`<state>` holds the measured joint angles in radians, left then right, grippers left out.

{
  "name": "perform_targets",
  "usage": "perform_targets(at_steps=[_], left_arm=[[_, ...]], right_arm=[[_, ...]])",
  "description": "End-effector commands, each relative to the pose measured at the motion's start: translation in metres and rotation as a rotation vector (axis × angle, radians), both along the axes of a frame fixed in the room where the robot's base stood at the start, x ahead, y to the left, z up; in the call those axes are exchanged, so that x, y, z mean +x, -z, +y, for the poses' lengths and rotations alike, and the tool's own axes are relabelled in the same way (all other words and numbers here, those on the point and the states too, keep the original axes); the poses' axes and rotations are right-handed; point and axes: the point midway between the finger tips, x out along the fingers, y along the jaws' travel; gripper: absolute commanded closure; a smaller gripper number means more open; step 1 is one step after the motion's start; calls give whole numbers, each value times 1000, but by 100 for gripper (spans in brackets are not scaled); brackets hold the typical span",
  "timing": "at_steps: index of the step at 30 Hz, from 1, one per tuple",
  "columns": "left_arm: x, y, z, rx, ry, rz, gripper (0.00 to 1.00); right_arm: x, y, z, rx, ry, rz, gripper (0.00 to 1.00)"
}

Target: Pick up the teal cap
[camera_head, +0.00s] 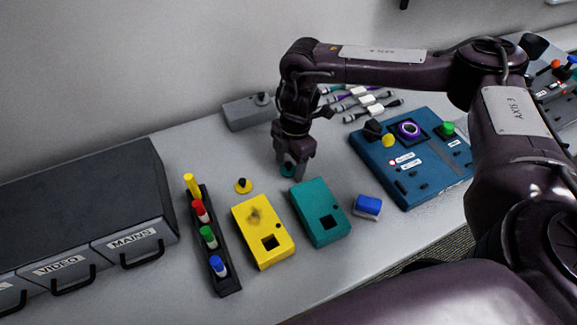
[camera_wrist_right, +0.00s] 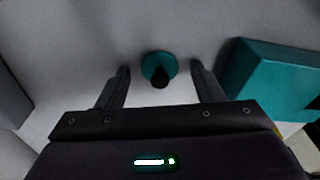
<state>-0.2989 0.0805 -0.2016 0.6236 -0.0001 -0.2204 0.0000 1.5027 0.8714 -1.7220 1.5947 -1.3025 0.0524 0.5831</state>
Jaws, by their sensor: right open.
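The teal cap (camera_head: 288,170) is a small round disc with a dark knob, lying on the grey table beyond the teal box. In the right wrist view the teal cap (camera_wrist_right: 159,68) shows between the fingertips. My right gripper (camera_head: 294,168) is directly over the cap, pointing down, and partly hides it. In the right wrist view my right gripper (camera_wrist_right: 160,72) is open, one finger on each side of the cap, with gaps to both. My left gripper is not in view.
A teal box (camera_head: 318,205) and a yellow box (camera_head: 262,230) stand nearby. A yellow cap (camera_head: 243,186) lies left of the gripper. A black rack (camera_head: 222,262) holds coloured pegs. A blue panel (camera_head: 410,175) and blue block (camera_head: 367,207) are right. A grey box (camera_head: 240,112) stands behind.

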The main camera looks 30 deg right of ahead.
Motion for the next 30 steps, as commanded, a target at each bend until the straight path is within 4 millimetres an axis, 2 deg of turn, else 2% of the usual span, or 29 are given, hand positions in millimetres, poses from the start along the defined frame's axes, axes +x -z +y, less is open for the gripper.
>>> perform_targets(at_steps=[4, 5, 15, 25, 30], left_arm=[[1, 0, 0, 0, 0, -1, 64], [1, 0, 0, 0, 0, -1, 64], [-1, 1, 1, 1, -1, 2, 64], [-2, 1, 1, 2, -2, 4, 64], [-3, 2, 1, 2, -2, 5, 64]], right_arm=[[0, 0, 0, 0, 0, 0, 39], [0, 0, 0, 0, 0, 0, 42], [0, 0, 0, 0, 0, 0, 86], [0, -1, 0, 0, 0, -1, 86], [1, -11, 0, 1, 1, -3, 87]])
